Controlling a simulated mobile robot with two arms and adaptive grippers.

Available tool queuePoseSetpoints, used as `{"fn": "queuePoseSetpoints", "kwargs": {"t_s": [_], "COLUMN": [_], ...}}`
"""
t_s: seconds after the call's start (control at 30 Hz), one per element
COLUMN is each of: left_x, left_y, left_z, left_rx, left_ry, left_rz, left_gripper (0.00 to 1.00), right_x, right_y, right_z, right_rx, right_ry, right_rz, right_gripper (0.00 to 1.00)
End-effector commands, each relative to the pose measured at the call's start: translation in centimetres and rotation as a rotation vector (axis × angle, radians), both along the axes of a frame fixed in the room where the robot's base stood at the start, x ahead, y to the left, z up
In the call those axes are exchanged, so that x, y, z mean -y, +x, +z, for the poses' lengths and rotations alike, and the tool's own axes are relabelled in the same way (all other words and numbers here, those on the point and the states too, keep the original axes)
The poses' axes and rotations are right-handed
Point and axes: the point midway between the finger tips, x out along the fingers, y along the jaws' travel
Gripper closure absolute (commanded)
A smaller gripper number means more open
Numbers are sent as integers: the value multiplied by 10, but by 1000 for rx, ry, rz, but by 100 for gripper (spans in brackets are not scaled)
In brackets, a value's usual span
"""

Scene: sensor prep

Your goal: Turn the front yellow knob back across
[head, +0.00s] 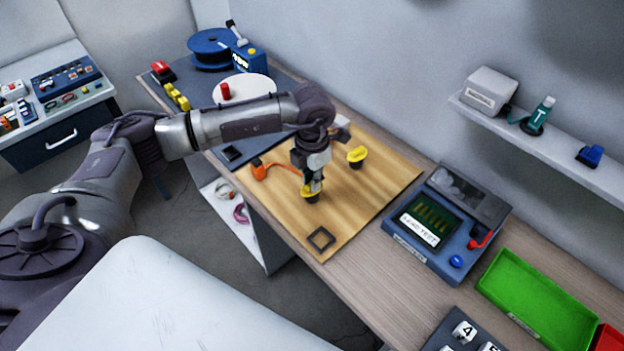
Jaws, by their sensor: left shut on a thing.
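The front yellow knob (311,197) sits on the wooden board (375,200), near the board's front edge. My left gripper (312,186) points down from above and is shut on this knob, hiding part of its top. A second yellow knob (357,156) stands farther back on the board, to the right, apart from the gripper. My right gripper does not show.
An orange item with a cable (259,170) lies left of the gripper. A dark square frame (321,239) is on the board's near corner. A blue tester (440,235) and a green bin (537,305) stand to the right. A wall shelf (540,142) is above.

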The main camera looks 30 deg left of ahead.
Motion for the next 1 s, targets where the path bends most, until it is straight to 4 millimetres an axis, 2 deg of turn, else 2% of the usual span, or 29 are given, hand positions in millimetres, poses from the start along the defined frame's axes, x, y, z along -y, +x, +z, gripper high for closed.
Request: {"fn": "queuePoseSetpoints", "kwargs": {"t_s": [0.27,1.0], "left_x": [0,0], "left_y": [1,1], "left_z": [-5,-5], "left_rx": [5,4], "left_ry": [0,1], "left_rz": [-184,-885], "left_gripper": [100,100], "right_x": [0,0], "right_y": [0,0], "right_z": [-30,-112], "right_rx": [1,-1], "right_ry": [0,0], "right_rz": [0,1], "right_gripper": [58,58]}}
